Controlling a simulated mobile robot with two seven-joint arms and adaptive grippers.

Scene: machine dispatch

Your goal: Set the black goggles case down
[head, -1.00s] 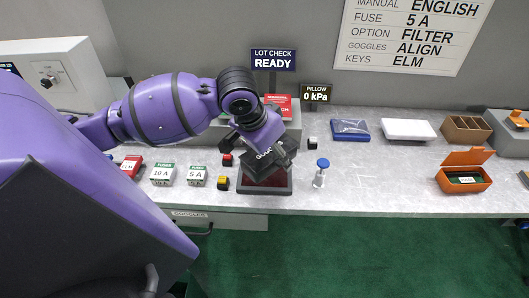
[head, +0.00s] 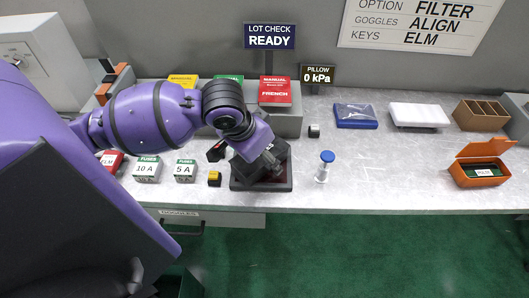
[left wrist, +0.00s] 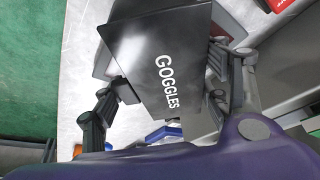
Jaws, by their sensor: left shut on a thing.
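The black goggles case (left wrist: 165,65), lettered GOGGLES, fills the middle of the left wrist view. My left gripper (left wrist: 160,88) is shut on it, with a finger on each side. In the head view my left gripper (head: 258,155) and the dark case are over a dark-rimmed tray (head: 262,187) with a reddish floor near the counter's front edge. The case hides most of the tray's inside. I cannot tell whether the case touches the tray floor. I cannot make out my right gripper.
Fuse boxes (head: 146,170) are further left. Manuals (head: 274,91) stand behind. An open orange case (head: 479,170) is at right. Counter between bottle and orange case is clear.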

